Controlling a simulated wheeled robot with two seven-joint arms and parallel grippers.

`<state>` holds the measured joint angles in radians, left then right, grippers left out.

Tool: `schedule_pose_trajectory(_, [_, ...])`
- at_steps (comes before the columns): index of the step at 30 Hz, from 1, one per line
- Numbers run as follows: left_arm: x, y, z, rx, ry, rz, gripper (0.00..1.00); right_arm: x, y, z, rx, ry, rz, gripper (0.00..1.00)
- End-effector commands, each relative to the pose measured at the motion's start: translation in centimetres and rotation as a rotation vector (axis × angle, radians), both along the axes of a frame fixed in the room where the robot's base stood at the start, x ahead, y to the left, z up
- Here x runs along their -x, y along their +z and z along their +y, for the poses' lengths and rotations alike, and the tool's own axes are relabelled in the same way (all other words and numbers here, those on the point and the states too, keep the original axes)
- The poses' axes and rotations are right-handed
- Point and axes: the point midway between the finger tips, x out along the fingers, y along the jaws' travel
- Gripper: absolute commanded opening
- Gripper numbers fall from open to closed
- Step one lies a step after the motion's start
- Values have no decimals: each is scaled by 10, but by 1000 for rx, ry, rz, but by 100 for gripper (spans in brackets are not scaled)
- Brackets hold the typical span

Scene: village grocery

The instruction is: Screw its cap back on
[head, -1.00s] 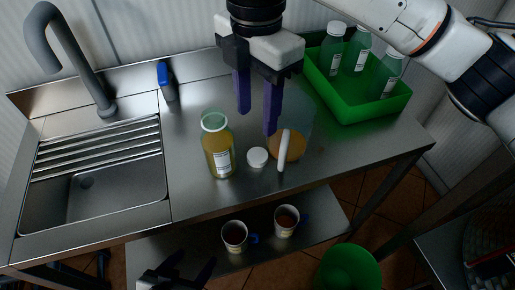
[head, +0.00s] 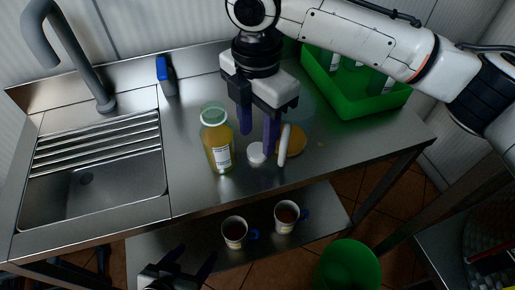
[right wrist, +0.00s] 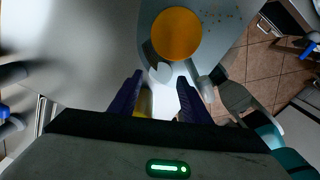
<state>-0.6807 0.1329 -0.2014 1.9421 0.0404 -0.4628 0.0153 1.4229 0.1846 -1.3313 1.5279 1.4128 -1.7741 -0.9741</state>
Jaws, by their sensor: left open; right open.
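An uncapped bottle of yellow-orange liquid (head: 218,150) with a white label stands upright on the steel counter. Its white cap (head: 256,153) lies on the counter just right of it and also shows in the right wrist view (right wrist: 161,72), ahead of the fingertips. My right gripper (head: 258,141) is open, pointing down just above and behind the cap, with its dark purple fingers apart. In the right wrist view a yellow patch, perhaps the bottle, shows partly hidden between the fingers. My left gripper (head: 194,260) is open and empty at the bottom, below the counter front.
A green crate (head: 362,104) with bottles is at the back right. The sink (head: 95,185) is left; a blue-topped item (head: 163,72) stands behind. Two mugs sit on the lower shelf.

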Motion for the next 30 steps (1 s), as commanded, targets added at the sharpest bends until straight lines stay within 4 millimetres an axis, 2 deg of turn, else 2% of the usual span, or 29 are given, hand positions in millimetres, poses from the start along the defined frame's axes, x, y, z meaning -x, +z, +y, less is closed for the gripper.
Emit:
schedule_pose_trajectory(3, [0, -1, 0, 0, 0, -1, 64, 2, -20, -1, 1, -1, 3, 43])
schedule_pose_trajectory(6, [0, -1, 0, 0, 0, -1, 64, 2, -30, -1, 0, 0, 1, 43])
schedule_pose_trajectory(18, [3, -2, 0, 0, 0, 4, 64, 2, -33, -1, 0, 1, 0, 43])
schedule_pose_trajectory(24, [3, -2, 1, -1, 2, 6, 64, 2, -33, -1, 0, 1, 0, 13])
schedule_pose_trajectory(30, [3, -2, 1, -1, 2, 6, 64, 2, -33, -1, 0, 1, 0, 13])
